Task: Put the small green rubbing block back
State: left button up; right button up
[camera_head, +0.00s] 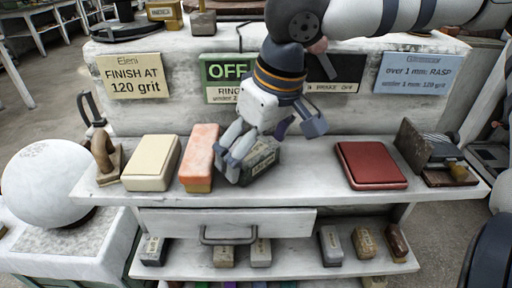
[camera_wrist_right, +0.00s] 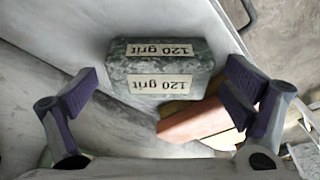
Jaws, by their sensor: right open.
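A small grey-green block (camera_head: 264,160) with "120 grit" labels sits on the upper shelf (camera_head: 310,185), right of a pink-orange block. It also shows in the right wrist view (camera_wrist_right: 160,70), with two labelled faces towards the camera. My right gripper (camera_head: 272,143) is over this block in the head view and partly hides it. Its fingers are spread wide, with one on each side of the block in the wrist view (camera_wrist_right: 163,88), and nothing is held. Whether a finger touches the block cannot be told. My left gripper is not in view.
A cream block (camera_head: 151,163), the pink-orange block (camera_head: 199,157) and a red pad (camera_head: 371,165) lie on the upper shelf. The drawer (camera_head: 180,222) below looks shut. Several small blocks stand on the lower shelf (camera_head: 298,262). A "FINISH AT 120 grit" sign (camera_head: 134,78) stands behind.

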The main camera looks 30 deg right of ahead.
jog(key=v, duration=1.2)
jog(key=shift+s+r, duration=0.1)
